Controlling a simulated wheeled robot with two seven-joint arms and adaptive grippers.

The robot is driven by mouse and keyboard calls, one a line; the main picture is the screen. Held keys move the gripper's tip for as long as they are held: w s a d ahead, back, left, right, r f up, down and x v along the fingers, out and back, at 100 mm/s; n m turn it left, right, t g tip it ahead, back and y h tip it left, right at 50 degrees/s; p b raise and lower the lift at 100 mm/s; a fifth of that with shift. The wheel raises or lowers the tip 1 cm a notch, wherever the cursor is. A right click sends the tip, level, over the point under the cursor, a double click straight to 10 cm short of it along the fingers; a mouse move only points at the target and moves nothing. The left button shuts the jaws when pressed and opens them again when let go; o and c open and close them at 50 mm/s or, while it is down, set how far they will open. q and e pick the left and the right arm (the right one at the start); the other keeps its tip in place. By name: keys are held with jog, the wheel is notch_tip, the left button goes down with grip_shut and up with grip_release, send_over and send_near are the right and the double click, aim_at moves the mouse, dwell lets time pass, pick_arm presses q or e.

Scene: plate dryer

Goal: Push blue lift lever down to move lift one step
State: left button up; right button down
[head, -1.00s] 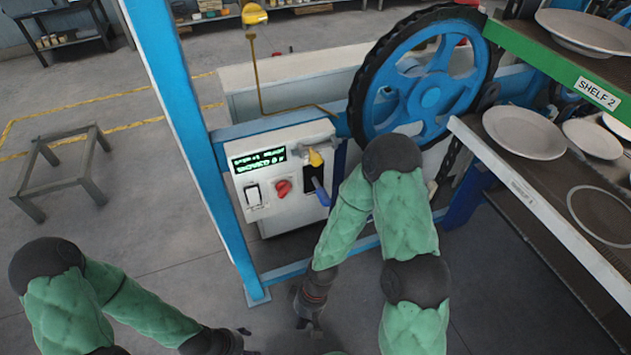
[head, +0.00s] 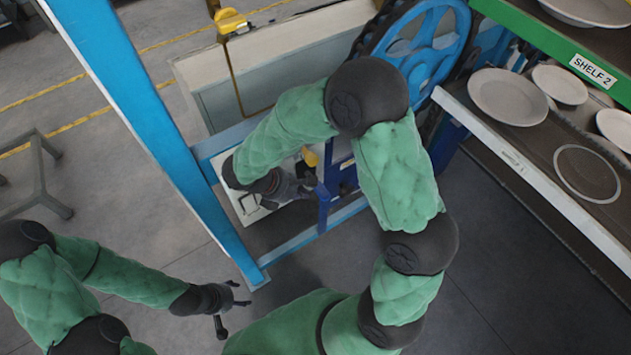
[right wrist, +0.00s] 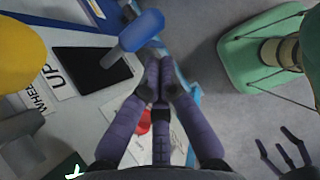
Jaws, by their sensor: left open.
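The blue lift lever (right wrist: 140,30) shows in the right wrist view, its rounded blue handle sticking out over a black slot plate (right wrist: 92,72) marked "UP". My right gripper (right wrist: 158,68) has its fingertips together, with nothing visible between them. The tips are just beside the lever's handle; I cannot tell whether they touch it. In the head view my right gripper (head: 303,184) is in front of the control panel (head: 247,207) and hides most of it; I cannot make out the lever there. My left gripper (head: 238,302) is open and empty, low over the floor.
A red knob (right wrist: 145,122) is partly behind my right fingers, and a yellow part (right wrist: 20,55) is at the left. The blue post (head: 150,120) stands left of the panel. The blue wheel (head: 430,50) and the plate shelf (head: 520,165) are at the right.

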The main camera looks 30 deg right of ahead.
jog(key=shift+w+d+r, duration=0.2)
jog(key=shift+w+r, duration=0.4)
jog(key=shift+r, duration=0.25)
jog(key=shift+f, duration=0.15)
